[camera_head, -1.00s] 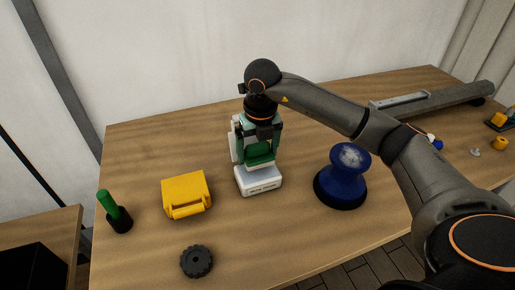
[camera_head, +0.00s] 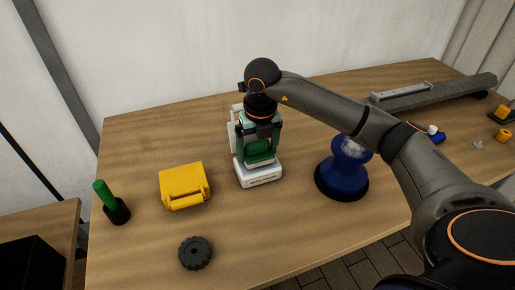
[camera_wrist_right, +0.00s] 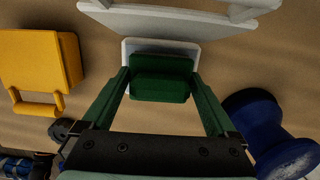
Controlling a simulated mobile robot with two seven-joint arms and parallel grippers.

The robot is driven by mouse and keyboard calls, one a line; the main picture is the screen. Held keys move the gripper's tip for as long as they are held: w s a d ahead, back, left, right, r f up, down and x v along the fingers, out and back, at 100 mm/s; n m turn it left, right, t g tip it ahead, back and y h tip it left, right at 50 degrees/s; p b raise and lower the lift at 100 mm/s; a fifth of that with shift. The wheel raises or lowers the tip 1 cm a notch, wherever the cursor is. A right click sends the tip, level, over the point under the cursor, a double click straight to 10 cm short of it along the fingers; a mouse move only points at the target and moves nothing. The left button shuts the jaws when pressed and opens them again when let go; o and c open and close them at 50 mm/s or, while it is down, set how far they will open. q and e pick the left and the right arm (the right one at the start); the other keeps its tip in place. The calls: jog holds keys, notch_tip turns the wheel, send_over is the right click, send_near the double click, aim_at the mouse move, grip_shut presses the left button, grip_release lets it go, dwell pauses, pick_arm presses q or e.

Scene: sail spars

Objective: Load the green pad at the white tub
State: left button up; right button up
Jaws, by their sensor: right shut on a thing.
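The green pad (camera_head: 259,150) is a dark green block. It is between the green-lined fingers of my right gripper (camera_head: 260,145), which is shut on it. It also shows in the right wrist view (camera_wrist_right: 160,78), between the two fingers. The white tub (camera_head: 261,181), with dark print on its front, stands on the table directly below. Its white rim also shows in the right wrist view (camera_wrist_right: 127,48). The pad is over the tub, low down at its opening; I cannot tell whether it touches the inside. My left gripper is not in view.
A white upright panel (camera_head: 235,135) stands behind the tub. A yellow case (camera_head: 183,183) is to the left, a blue spool-shaped stand (camera_head: 340,178) to the right. A black knurled wheel (camera_head: 195,252) lies in front. A green-handled item (camera_head: 105,195) stands at the left edge.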

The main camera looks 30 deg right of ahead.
aim_at(257, 141)
jog(key=shift+f+b, duration=0.45)
jog(key=shift+f, duration=0.15)
dwell(1.2)
jog(key=shift+r, duration=0.1)
jog(key=shift+r+p, duration=2.6)
jog(key=shift+r, duration=0.95)
